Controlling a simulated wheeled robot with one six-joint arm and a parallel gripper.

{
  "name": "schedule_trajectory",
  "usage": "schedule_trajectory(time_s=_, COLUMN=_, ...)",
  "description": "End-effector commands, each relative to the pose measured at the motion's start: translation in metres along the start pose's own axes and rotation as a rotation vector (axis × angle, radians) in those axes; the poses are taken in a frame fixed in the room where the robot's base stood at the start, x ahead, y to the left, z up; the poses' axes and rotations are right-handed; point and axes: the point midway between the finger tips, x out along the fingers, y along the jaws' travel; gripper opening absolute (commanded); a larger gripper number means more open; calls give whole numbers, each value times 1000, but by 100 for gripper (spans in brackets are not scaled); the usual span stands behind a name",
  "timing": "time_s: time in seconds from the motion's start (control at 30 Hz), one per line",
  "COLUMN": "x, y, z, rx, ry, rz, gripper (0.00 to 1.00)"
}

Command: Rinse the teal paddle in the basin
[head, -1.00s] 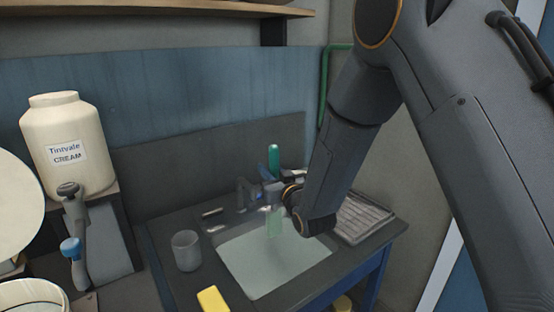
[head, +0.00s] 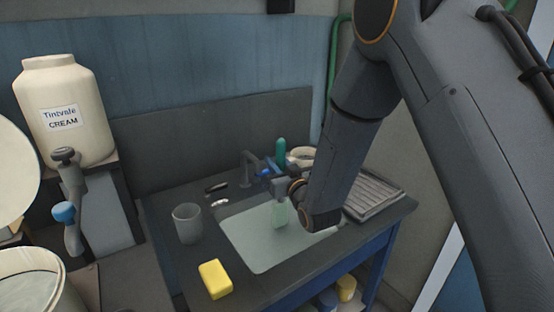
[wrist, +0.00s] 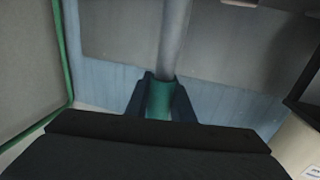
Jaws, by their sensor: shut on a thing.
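My gripper (head: 280,188) is shut on the teal paddle (head: 281,149) and holds it upright over the basin (head: 262,262). The paddle's teal top stands above my jaws.
A grey cup (head: 187,223) and a yellow sponge (head: 215,279) stand left of the basin. A tap (head: 250,165) is behind it. A ridged drainer (head: 374,194) lies to the right. A cream container (head: 65,110) stands far left.

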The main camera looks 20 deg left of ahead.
Motion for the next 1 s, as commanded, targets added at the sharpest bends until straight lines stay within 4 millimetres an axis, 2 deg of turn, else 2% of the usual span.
schedule_trajectory(time_s=0.7, x=1, y=0, z=66, rx=0, ry=0, rz=-1, gripper=0)
schedule_trajectory(time_s=1.0, x=1, y=0, z=76, rx=-1, ry=1, rz=0, gripper=0)
